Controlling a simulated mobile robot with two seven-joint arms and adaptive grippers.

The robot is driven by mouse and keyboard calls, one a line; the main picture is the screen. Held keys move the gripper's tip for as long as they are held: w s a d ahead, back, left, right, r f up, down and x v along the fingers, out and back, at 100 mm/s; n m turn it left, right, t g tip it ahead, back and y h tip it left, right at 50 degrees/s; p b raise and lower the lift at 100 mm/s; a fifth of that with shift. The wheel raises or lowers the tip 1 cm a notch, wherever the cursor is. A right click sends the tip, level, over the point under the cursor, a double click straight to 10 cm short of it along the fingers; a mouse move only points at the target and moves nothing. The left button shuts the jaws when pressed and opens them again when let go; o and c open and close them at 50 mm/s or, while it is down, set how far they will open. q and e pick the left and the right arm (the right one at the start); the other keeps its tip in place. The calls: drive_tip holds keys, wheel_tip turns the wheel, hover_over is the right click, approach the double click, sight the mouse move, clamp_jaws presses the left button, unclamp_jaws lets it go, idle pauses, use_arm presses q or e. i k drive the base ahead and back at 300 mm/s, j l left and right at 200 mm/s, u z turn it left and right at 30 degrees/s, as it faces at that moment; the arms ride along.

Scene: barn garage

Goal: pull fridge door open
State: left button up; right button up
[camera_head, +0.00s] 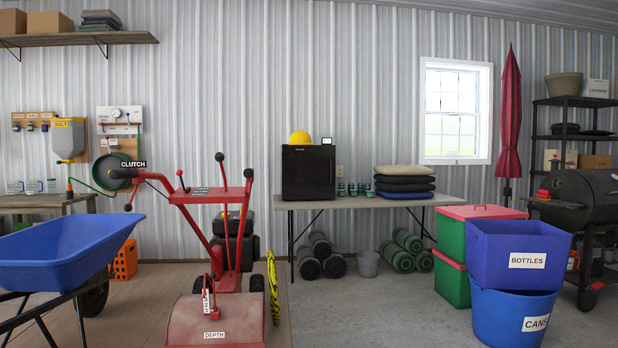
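A small black fridge (308,173) stands on a folding table (353,203) against the far wall, near the middle of the head view. Its front faces me and its door looks shut. The fridge is well away from me across the floor. Neither of my grippers shows in this view.
A red tiller (215,320) stands front left of the fridge, beside a blue wheelbarrow (65,250). Blue bins (518,253) and red-lidded green totes (453,283) stand to the right. Rolled mats (322,257) lie under the table. Concrete floor (375,315) between is clear.

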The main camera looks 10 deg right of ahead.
sight(308, 171)
drive_tip(key=i+l+z, duration=0.15)
drive_tip(key=i, duration=0.15)
drive_tip(key=i+l+z, duration=0.2)
drive_tip(key=i+z, duration=0.45)
drive_tip(key=i, duration=2.95)
drive_tip(key=i+l+u, duration=0.1)
drive_tip(key=i+u, duration=0.2)
drive_tip(key=i, duration=0.15)
drive_tip(key=i+l+u, duration=0.3)
drive_tip(key=i, duration=0.15)
drive_tip(key=i+l+u, duration=0.3)
drive_tip(key=i, duration=0.15)
drive_tip(key=j, duration=0.1)
